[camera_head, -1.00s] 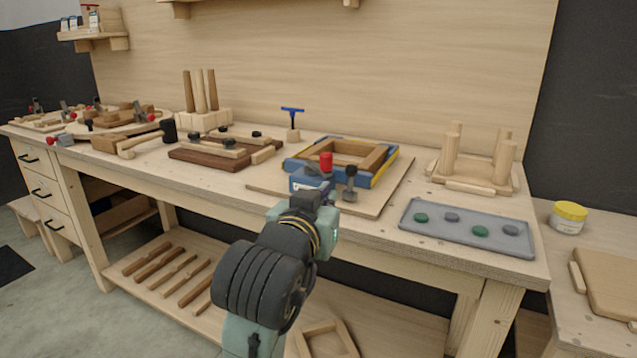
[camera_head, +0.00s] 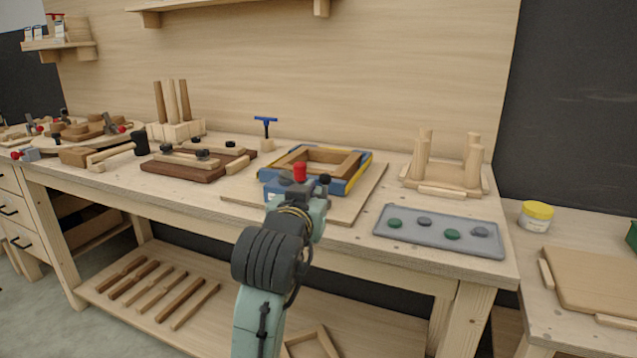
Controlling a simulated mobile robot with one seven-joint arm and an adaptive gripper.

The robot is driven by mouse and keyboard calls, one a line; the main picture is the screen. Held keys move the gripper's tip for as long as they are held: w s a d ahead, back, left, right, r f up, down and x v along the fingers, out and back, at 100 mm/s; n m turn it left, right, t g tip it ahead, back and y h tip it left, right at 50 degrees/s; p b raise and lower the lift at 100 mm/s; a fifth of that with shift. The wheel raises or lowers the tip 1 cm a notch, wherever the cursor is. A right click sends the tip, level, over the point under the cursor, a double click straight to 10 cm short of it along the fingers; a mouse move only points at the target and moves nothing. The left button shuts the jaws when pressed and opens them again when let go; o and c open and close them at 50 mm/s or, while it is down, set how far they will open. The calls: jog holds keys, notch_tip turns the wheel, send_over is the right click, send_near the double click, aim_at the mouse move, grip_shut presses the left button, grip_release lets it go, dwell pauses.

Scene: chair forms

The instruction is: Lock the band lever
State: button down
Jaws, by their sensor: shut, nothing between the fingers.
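The band clamp (camera_head: 349,181), blue with yellow edges, lies around a square wooden frame (camera_head: 345,161) on a thin board (camera_head: 371,193). An upright red handle (camera_head: 300,172), which looks like the band lever's grip, stands at the clamp's near left corner. A black knob on a post (camera_head: 325,181) stands just right of it. My gripper (camera_head: 293,188) is at this near corner, seen from behind, in front of the lever's base. It is shut and holds nothing. Its fingertips are mostly hidden, and I cannot tell whether they touch the lever.
A grey tray (camera_head: 440,246) with several round pads lies to the right. A wooden stand with pegs (camera_head: 440,180) is behind it. A blue T-handle (camera_head: 265,121) stands behind the frame. A dark brown board with clamps (camera_head: 190,168) and a mallet (camera_head: 138,143) lie left.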

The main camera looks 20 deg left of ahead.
aim_at(322, 179)
jog(key=w, duration=0.4)
jog(key=w+a+p, duration=0.1)
jog(key=w, duration=0.1)
jog(key=shift+f, duration=0.35)
jog(key=shift+r, duration=0.1)
jog(key=shift+w+r+p, duration=0.1)
jog(key=shift+r+p, duration=0.1)
jog(key=shift+p, duration=0.4)
jog(key=shift+w+g+p, duration=0.1)
jog(key=shift+g+p, duration=0.2)
